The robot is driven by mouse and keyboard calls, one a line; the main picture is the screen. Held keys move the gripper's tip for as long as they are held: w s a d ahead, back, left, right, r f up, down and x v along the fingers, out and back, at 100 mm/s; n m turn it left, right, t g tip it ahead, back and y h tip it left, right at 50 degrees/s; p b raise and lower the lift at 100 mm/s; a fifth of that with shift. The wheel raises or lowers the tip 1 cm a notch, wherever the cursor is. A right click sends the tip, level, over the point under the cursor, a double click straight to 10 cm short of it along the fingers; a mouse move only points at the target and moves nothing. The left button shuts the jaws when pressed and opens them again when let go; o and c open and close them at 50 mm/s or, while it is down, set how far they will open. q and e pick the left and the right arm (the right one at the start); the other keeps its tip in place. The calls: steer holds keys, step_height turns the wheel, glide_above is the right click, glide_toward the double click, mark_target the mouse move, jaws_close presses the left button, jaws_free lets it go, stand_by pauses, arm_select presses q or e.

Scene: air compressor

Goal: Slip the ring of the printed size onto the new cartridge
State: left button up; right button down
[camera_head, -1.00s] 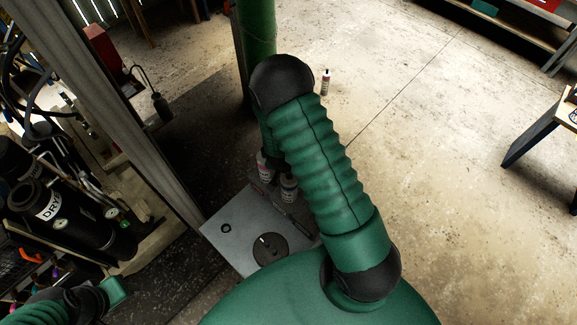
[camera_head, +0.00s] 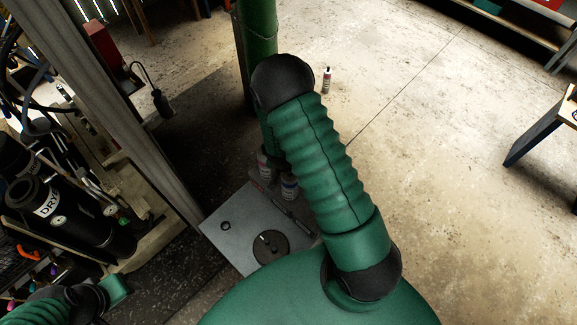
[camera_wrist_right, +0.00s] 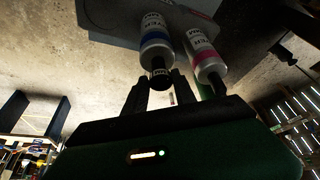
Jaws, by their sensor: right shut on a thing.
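A black ring (camera_head: 226,226) lies on the grey board (camera_head: 232,248), beside a dark round disc (camera_head: 270,250). A blue-banded bottle (camera_head: 289,187) and a pink-banded bottle (camera_head: 264,165) stand near the board's far edge; both also show in the right wrist view (camera_wrist_right: 157,38) (camera_wrist_right: 205,55). My right gripper (camera_wrist_right: 160,88) has its fingers either side of the blue-banded bottle's black cap and is shut on it; the exact contact is dark. In the head view my right arm hides this gripper. I cannot make out the new cartridge.
Black dryer canisters (camera_head: 60,220) and hoses stand at the left behind a grey post (camera_head: 130,105). A small bottle (camera_head: 327,80) stands on the floor beyond my right arm. A bench (camera_head: 545,125) is at the right. The floor between is clear.

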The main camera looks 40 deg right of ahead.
steer(key=shift+f+b, duration=1.6)
steer(key=shift+f, duration=0.4)
steer(key=c, duration=0.9)
jaws_free()
steer(key=shift+r, duration=0.15)
steer(key=p+v, duration=0.4)
steer(key=v, duration=1.2)
steer(key=shift+a+r+p, duration=0.15)
steer(key=shift+r+p, duration=0.15)
steer(key=shift+p, duration=0.05)
steer(key=shift+f, duration=0.15)
